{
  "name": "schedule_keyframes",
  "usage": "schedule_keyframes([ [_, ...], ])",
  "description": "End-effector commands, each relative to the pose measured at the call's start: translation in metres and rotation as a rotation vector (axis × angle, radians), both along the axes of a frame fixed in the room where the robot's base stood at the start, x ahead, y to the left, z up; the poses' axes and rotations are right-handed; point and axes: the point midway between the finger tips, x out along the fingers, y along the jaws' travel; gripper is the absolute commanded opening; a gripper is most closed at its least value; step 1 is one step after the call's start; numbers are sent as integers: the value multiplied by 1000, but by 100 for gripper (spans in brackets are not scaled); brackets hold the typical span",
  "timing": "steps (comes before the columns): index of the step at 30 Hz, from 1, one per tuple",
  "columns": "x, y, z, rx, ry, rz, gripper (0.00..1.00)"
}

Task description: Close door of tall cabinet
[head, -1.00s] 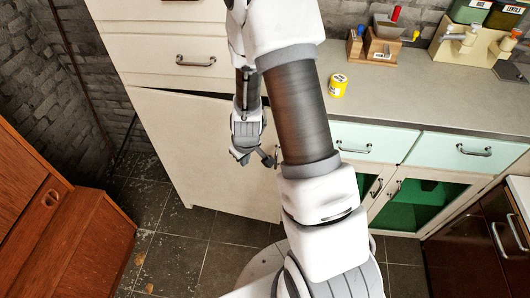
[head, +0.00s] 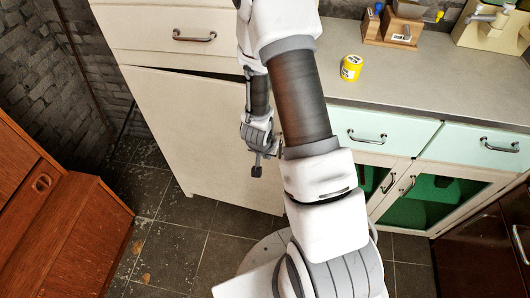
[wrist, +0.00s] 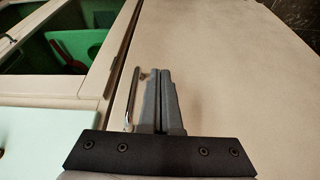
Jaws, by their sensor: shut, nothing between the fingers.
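The tall cabinet (head: 150,38) is cream. Its lower door (head: 185,135) is a plain cream panel, slightly ajar, with a dark gap along its top edge. My gripper (head: 257,170) is in front of the door near its right edge, partly hidden by my arm. In the wrist view my gripper (wrist: 161,75) is shut and empty, its fingers over the door's face (wrist: 225,75). The door's metal handle (wrist: 132,98) stands just left of the fingers, very close to them. I cannot tell whether they touch.
The counter unit (head: 400,95) on the right has mint drawers and a green-lined glass cabinet (head: 430,200). A yellow tin (head: 351,67) stands on the counter. An orange-brown wooden cabinet (head: 60,230) is at the left. Tiled floor (head: 190,235) is clear between them.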

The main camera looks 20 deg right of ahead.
Motion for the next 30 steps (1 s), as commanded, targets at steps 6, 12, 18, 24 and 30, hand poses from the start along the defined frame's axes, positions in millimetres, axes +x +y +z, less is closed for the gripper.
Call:
schedule_keyframes([
  [6, 23, -18, -10, 0, -3, -1, 0],
  [12, 34, -27, -11, 0, 0, 1, 0],
  [18, 35, -28, -11, 0, 0, 1, 0],
  [24, 37, -30, -11, 0, -2, 5, 0],
  [30, 63, -49, -12, 4, -6, 65, 0],
])
